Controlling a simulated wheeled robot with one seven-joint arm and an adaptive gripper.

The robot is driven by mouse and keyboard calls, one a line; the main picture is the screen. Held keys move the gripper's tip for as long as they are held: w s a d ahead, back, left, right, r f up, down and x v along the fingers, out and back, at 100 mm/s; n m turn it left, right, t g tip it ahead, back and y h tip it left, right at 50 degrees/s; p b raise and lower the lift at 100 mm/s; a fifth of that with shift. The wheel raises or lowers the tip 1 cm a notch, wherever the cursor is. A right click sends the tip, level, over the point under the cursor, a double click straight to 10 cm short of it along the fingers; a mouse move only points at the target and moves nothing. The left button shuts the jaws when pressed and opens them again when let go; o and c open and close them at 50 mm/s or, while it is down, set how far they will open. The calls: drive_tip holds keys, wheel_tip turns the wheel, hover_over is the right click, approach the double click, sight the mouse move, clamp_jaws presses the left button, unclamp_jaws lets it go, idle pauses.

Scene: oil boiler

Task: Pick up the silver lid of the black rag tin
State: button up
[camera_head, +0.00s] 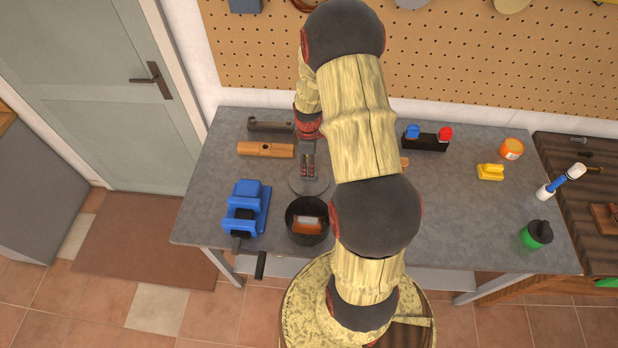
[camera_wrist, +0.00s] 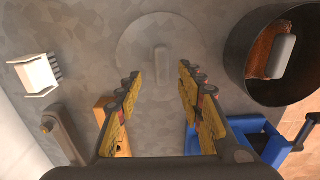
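The silver lid (camera_head: 296,188) lies flat on the grey workbench, behind the black tin. In the wrist view the lid (camera_wrist: 135,38) is a pale grey disc with a raised bar handle (camera_wrist: 161,60) across its middle. The black tin (camera_wrist: 238,75) stands open beside it, with a brown rag and a grey block inside; it also shows in the head view (camera_head: 292,224). My gripper (camera_wrist: 160,75) is open and empty, its fingers spread to either side of the handle line. In the head view my gripper (camera_head: 308,168) points down over the lid; the exact height gap is unclear.
A blue vise (camera_head: 245,205) stands left of the tin. A wooden block (camera_head: 265,150) and a dark grey tool (camera_head: 270,125) lie behind to the left. A white brush-like piece (camera_wrist: 36,75) shows in the wrist view. The bench's right part holds several small items.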

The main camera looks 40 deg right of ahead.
drive_tip(key=f, duration=0.4)
drive_tip(key=shift+s, duration=0.2)
drive_tip(key=shift+c, duration=0.8)
drive_tip(key=c, duration=0.8)
clamp_jaws()
